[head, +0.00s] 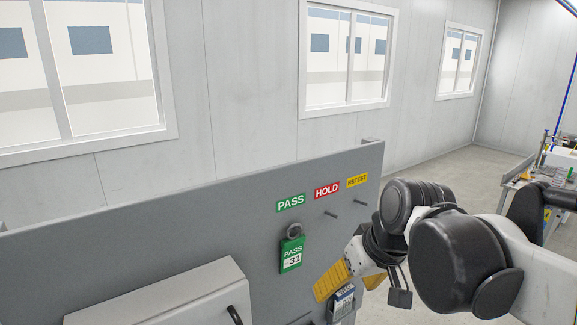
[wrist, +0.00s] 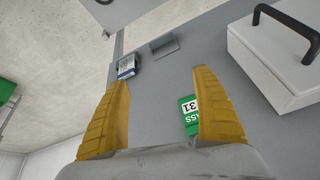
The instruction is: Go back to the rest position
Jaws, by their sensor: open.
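My gripper (head: 352,280) has yellow fingers and is in front of the grey panel (head: 120,240), at its right part in the head view. In the wrist view my gripper (wrist: 162,75) is open, with nothing between its fingers. A green tag (head: 291,255) reading PASS 31 hangs on the panel under the PASS label (head: 290,203), left of my gripper. In the wrist view the tag (wrist: 188,112) is partly hidden by the right finger. The arm fills the right side of the head view.
A small device with a display (head: 343,303) is on the panel below my gripper. A light box with a black handle (head: 160,300) is at the lower left. Bare pegs (head: 331,214) stick out under HOLD (head: 327,190) and RETEST (head: 357,180). A cluttered bench (head: 553,180) stands far right.

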